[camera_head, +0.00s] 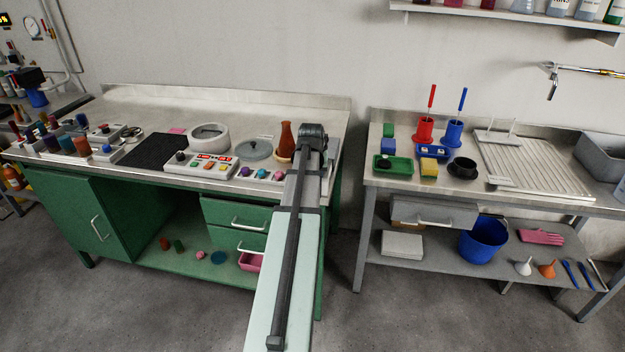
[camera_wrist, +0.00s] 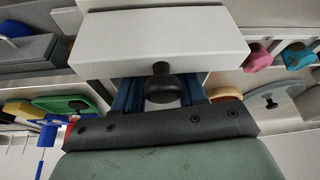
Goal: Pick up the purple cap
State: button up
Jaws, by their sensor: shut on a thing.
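A small purple cap-like piece (camera_head: 243,172) sits at the left end of a white strip on the green bench, beside a blue and a pink one. In the wrist view I see the pink piece (camera_wrist: 258,57) and the blue piece (camera_wrist: 297,55) at upper right; no purple one shows there. My gripper (camera_wrist: 162,92) is over the right end of the green bench; the arm hides it in the head view. Its blue fingers are shut on a black knob-like piece (camera_wrist: 162,88), against a pale block (camera_wrist: 160,40). No purple shows between the fingers.
A grey lid (camera_head: 255,150), a brown bottle (camera_head: 286,138) and a tan dish (camera_wrist: 224,93) stand close by. A white control panel (camera_head: 200,165) lies to the left. Across a gap, the right table holds a green tray (camera_head: 393,176) and red and blue holders.

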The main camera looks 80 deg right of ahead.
jog(key=shift+c, duration=1)
jog(key=shift+r, duration=0.15)
